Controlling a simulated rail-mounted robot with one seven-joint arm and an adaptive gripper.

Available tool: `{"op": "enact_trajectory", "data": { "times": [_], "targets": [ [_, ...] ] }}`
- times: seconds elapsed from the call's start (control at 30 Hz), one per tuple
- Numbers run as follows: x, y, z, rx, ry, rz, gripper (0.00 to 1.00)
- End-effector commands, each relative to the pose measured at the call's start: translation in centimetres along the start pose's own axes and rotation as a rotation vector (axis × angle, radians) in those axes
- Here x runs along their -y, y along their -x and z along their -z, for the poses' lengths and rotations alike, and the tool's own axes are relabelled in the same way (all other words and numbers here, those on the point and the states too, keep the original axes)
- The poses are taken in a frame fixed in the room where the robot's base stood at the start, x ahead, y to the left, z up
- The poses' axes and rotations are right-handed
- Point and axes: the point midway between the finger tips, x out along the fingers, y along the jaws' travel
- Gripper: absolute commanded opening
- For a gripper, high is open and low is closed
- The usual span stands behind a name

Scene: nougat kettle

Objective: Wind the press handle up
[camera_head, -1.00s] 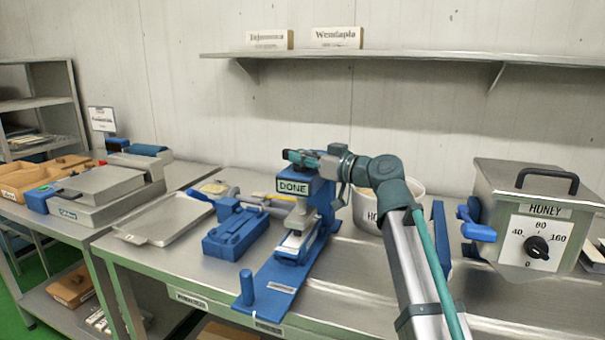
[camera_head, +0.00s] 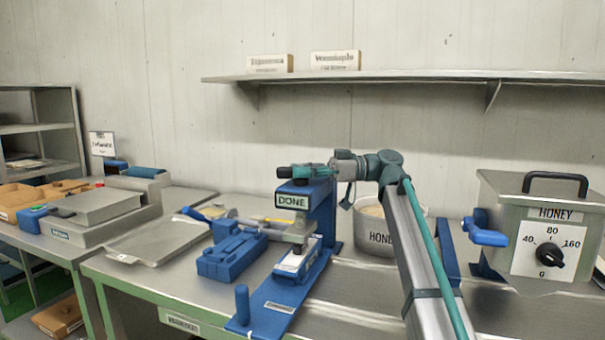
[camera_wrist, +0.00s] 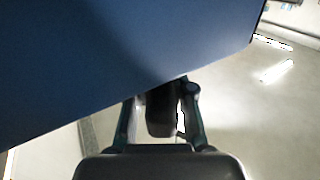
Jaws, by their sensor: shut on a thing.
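The blue press (camera_head: 323,213) stands on the bench in the head view, with a sign reading DONE (camera_head: 291,201) on its front. A pale pressing block sits low under its head, above the blue base plate (camera_head: 267,305). My gripper (camera_head: 310,172) is at the top of the press, behind and above the sign. In the wrist view my gripper (camera_wrist: 160,112) is shut on a dark handle grip (camera_wrist: 161,115) between its fingers. A large blue face of the press (camera_wrist: 120,60) fills the upper part of that view. The rest of the handle is hidden.
A blue mould (camera_head: 232,255) and a metal tray (camera_head: 160,240) lie left of the press. A shelf (camera_head: 400,76) hangs above.

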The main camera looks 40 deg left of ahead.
Motion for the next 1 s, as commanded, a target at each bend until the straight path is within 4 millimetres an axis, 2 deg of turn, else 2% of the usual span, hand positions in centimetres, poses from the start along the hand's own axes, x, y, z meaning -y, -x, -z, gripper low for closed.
{"op": "enact_trajectory", "data": {
  "times": [0.4,0.93,0.97,1.0],
  "targets": [
    [-0.1,-0.06,0.01,0.002,-0.001,0.193,0.0],
    [0.05,-0.08,-0.1,0.003,-0.001,0.215,0.0],
    [0.05,-0.08,-0.1,0.003,-0.001,0.215,0.28],
    [0.04,-0.08,-0.1,0.003,-0.001,0.215,0.34]
  ]
}}
